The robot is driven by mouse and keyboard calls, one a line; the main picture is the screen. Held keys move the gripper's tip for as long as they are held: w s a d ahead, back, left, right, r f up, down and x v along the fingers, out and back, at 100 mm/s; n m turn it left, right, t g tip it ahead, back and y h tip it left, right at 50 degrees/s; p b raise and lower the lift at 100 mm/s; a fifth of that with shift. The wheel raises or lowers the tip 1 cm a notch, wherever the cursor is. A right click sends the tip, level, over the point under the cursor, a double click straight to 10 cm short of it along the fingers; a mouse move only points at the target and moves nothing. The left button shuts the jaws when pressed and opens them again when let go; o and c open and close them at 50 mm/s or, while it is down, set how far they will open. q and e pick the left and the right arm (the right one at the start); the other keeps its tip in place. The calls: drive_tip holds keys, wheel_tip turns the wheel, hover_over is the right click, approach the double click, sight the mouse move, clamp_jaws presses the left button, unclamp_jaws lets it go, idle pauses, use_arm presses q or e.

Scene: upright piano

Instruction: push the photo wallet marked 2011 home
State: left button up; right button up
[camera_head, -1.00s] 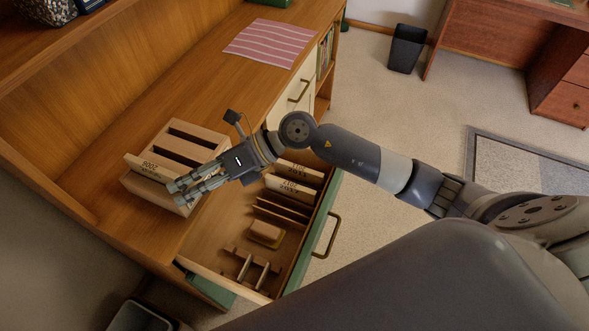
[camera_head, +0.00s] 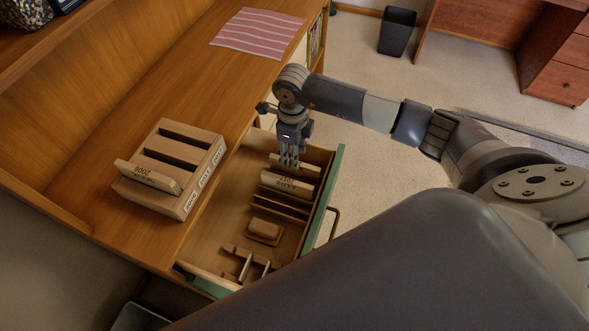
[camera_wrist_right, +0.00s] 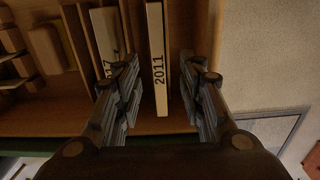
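The wallet marked 2011 (camera_wrist_right: 158,70) stands on edge in the open drawer (camera_head: 210,225). In the head view the 2011 wallet (camera_head: 305,170) is at the drawer's far end, partly covered by my gripper. My right gripper (camera_head: 289,164) points down over it. In the right wrist view my right gripper (camera_wrist_right: 160,85) is open, with one finger on each side of the wallet and gaps visible. A second wallet (camera_head: 287,184), its number ending in 17, stands beside it. A wooden rack (camera_head: 205,150) with slots sits on the piano top, holding a wallet marked 2006 (camera_head: 148,176). My left gripper is not in view.
The drawer also holds thin dividers (camera_head: 278,205), a small wooden block (camera_head: 264,231) and a notched wooden piece (camera_head: 245,262). A pink striped cloth (camera_head: 258,33) lies farther back on the wooden top. The surface between rack and cloth is clear.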

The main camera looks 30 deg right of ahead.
sight(295, 172)
drive_tip(key=shift+f+p, duration=0.6)
drive_tip(key=shift+f, duration=2.2)
clamp_jaws()
